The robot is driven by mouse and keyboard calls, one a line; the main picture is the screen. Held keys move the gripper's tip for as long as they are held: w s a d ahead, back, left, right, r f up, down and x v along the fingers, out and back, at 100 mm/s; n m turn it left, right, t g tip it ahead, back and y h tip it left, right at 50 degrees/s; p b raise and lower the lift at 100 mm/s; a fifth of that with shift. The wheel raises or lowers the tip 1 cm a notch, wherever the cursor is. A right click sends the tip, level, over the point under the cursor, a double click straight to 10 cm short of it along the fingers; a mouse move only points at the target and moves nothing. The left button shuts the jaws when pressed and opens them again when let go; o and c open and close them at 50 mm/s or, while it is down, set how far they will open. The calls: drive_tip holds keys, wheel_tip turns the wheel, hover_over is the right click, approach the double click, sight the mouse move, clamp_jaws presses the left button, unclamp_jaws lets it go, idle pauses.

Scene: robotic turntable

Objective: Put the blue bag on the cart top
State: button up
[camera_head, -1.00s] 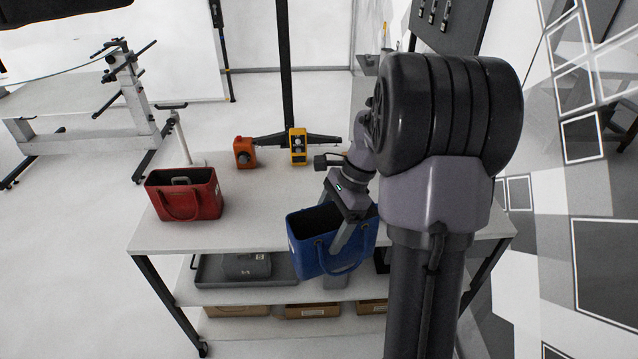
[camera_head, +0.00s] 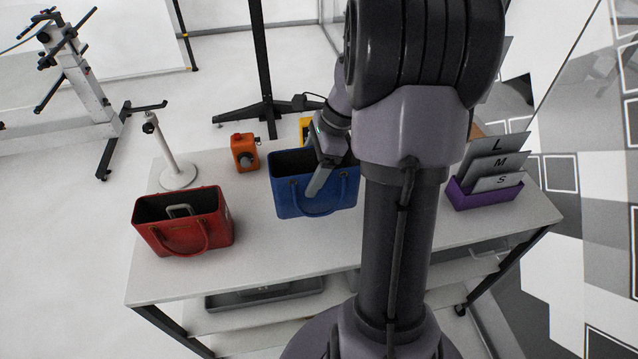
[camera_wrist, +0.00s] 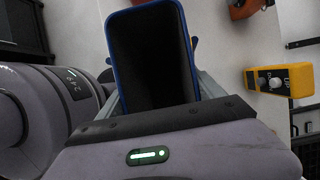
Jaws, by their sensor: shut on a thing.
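The blue bag (camera_head: 290,195) is in my gripper (camera_head: 320,180), over the white cart top (camera_head: 270,250), behind and right of the red bag (camera_head: 185,225). The bag looks upright with its opening up. I cannot tell whether its base touches the top. My gripper is shut on the bag at its near side, by the handle. In the wrist view the blue bag (camera_wrist: 155,60) shows its blue rim and dark, empty-looking inside. My arm hides part of the cart top to the right of the bag.
A white stand (camera_head: 178,172) is at the back left. A purple holder with lettered cards (camera_head: 485,195) is at the right. The front middle is clear.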

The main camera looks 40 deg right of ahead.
drive_tip(key=f, duration=0.2)
drive_tip(key=f+b, duration=0.1)
drive_tip(key=f, duration=0.2)
drive_tip(key=f+b, duration=0.1)
drive_tip(key=f, duration=0.1)
drive_tip(key=shift+s+f, duration=0.2)
drive_tip(key=shift+s, duration=0.05)
drive_tip(key=shift+b, duration=0.3)
drive_tip(key=shift+f, duration=0.2)
drive_tip(key=o, duration=2.1)
drive_tip(key=shift+r, duration=0.15)
